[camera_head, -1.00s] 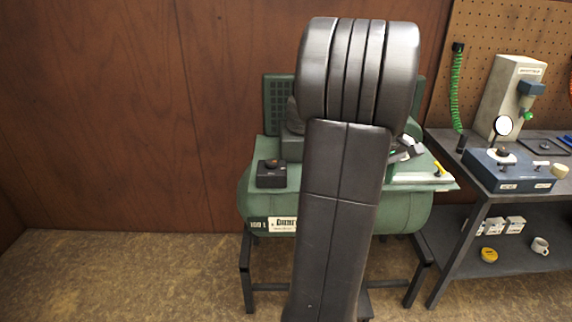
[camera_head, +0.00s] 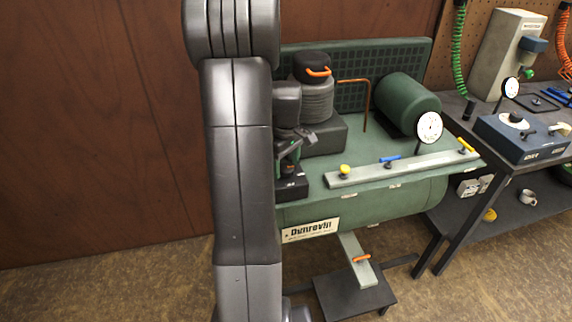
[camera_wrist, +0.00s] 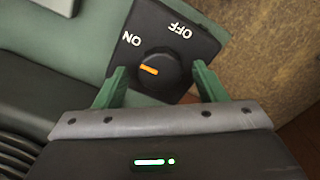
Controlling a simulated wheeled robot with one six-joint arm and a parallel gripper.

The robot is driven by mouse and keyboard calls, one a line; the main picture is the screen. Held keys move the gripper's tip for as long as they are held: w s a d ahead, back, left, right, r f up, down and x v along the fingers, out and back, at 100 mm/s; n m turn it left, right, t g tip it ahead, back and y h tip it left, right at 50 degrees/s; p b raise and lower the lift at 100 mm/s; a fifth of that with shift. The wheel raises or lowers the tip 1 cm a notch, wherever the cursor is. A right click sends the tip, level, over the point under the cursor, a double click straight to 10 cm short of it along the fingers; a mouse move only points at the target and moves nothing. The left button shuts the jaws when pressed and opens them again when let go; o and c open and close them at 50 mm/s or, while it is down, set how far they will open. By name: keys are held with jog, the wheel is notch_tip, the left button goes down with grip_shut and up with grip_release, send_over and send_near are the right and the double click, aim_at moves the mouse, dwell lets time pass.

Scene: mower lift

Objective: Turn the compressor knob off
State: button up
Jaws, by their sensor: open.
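The compressor knob (camera_wrist: 165,75) is round and black with an orange mark, on a black switch box (camera_wrist: 128,68) with white ON and OFF labels. The mark points left in the wrist view, nearer the ON side than the OFF side. My gripper (camera_wrist: 159,68) is open, its green fingers on either side of the knob with gaps showing; I cannot tell its depth over the knob. In the head view my gripper (camera_head: 291,150) is over the box (camera_head: 293,188) at the left end of the green compressor (camera_head: 370,203), partly hidden by my arm.
On the compressor stand a ribbed motor (camera_head: 316,100), a green cylinder (camera_head: 408,103), a dial gauge (camera_head: 429,126) and a pale rail (camera_head: 400,168) with coloured levers. A workbench (camera_head: 473,138) with instruments stands at the right. The floor at the left is clear.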

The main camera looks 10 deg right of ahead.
jog(key=shift+f, duration=0.3)
jog(key=c, duration=1)
